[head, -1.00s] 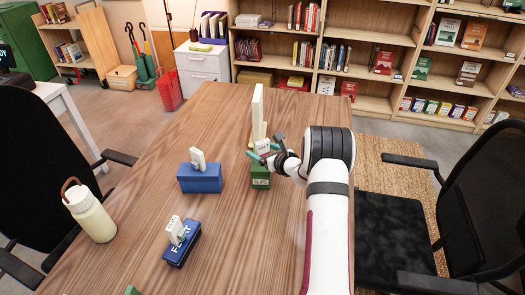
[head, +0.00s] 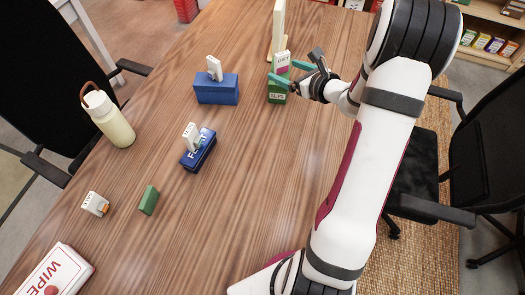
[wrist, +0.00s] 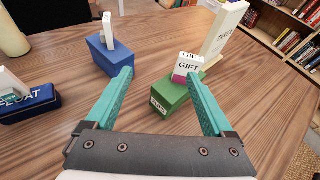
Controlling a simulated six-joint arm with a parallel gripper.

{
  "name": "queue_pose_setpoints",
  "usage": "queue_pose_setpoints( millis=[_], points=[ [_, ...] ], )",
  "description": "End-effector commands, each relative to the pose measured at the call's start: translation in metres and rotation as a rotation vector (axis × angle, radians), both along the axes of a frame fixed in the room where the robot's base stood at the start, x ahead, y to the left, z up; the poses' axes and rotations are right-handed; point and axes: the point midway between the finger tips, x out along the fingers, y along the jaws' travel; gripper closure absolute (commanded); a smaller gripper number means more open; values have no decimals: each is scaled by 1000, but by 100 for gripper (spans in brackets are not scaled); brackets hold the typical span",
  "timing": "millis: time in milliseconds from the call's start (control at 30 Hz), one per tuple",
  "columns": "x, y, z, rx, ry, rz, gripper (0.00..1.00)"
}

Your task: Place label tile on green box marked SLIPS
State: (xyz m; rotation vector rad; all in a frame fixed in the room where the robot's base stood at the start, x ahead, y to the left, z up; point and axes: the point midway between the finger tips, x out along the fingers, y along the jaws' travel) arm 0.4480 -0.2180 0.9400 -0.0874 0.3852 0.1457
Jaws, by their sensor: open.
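The green box marked SLIPS (head: 277,97) stands on the table near my gripper; it also shows in the wrist view (wrist: 165,103). A white and magenta label tile reading GIFT (head: 281,62) stands upright on top of it. In the wrist view the tile (wrist: 186,68) rests on the box's far part, its lettering facing me. My gripper (head: 290,71) is open, with teal fingers apart. In the wrist view the fingertips (wrist: 160,77) sit either side of the box's image, and nothing is held between them.
A blue box (head: 217,90) and a blue FLOAT box (head: 200,152) each carry a white tile. A tall cream stand (head: 277,30) is behind the green box. The front middle table is clear.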

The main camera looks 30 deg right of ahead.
Motion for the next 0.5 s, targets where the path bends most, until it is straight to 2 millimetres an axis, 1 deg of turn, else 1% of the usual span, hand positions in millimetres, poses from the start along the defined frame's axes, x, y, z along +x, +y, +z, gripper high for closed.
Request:
queue_pose_setpoints(
  millis=[33, 67, 100, 133, 167, 200, 233, 267, 300, 333, 367, 400, 433, 500],
  points=[
    [3, 43, 23, -63, -14, 149, 13],
    [-1, 78, 38, -113, -21, 274, 13],
    [-13, 130, 56, -193, -28, 466, 13],
    [-30, 170, 68, -262, -33, 622, 13],
    [-53, 206, 77, -337, -35, 781, 13],
    [-90, 249, 84, -447, -35, 998, 13],
    [-124, 273, 86, -536, -31, 1162, 13],
    [-159, 291, 85, -635, -23, 1323, 13],
    [-203, 302, 81, -770, -6, 1521, 13],
    [-232, 303, 77, -866, 11, 1647, 13],
    [-255, 299, 72, -959, 28, 1753, 13],
    [-280, 289, 67, -1069, 54, 1869, 13],
    [-293, 282, 65, -1142, 71, 1935, 13],
    [-312, 265, 61, -1267, 108, 2037, 13]
  ],
)
